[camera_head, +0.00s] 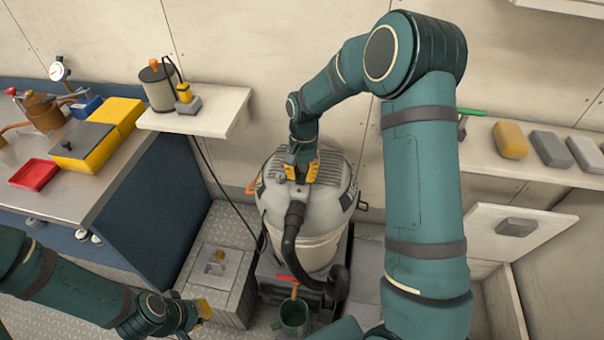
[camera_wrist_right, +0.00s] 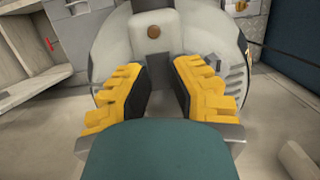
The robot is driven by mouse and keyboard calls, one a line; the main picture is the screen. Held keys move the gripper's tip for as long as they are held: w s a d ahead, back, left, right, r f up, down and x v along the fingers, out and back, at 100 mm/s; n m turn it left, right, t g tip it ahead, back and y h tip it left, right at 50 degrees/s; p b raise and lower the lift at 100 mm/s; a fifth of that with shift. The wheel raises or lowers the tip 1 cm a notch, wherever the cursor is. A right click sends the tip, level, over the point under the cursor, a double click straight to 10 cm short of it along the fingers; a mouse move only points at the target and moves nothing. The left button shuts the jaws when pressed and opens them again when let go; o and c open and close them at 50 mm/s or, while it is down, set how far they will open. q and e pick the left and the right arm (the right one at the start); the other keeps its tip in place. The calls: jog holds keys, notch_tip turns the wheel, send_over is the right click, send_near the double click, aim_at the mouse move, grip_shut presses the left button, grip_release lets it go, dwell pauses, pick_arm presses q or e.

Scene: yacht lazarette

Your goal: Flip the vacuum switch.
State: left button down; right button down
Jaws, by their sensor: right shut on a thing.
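The vacuum (camera_head: 322,232) is a rounded grey-and-cream canister standing upright in the middle of the head view, with a black hose (camera_head: 291,235) down its front. My right gripper (camera_head: 300,174) reaches down onto its top. In the right wrist view the yellow fingers of this gripper (camera_wrist_right: 165,90) stand apart, with the pale vacuum body (camera_wrist_right: 112,48) between and beyond them. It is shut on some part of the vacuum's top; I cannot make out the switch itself. A round brown spot (camera_wrist_right: 153,31) shows beyond the fingertips. My left gripper (camera_head: 203,309) is low at left, its jaw opening unclear.
A grey box (camera_head: 217,282) stands beside my left gripper. A workbench (camera_head: 60,205) stands at left. Wall shelves (camera_head: 205,112) hold several items. A white flap (camera_head: 515,233) juts out at right.

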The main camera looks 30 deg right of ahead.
jog(key=shift+f, duration=0.1)
jog(key=c, duration=0.8)
grip_release()
jog(key=r, duration=0.4)
jog(key=w+r, duration=0.1)
jog(key=r, duration=0.3)
jog(key=d+r, duration=0.1)
jog(key=r, duration=0.3)
jog(key=shift+w+d, duration=0.1)
jog(key=shift+w, duration=0.2)
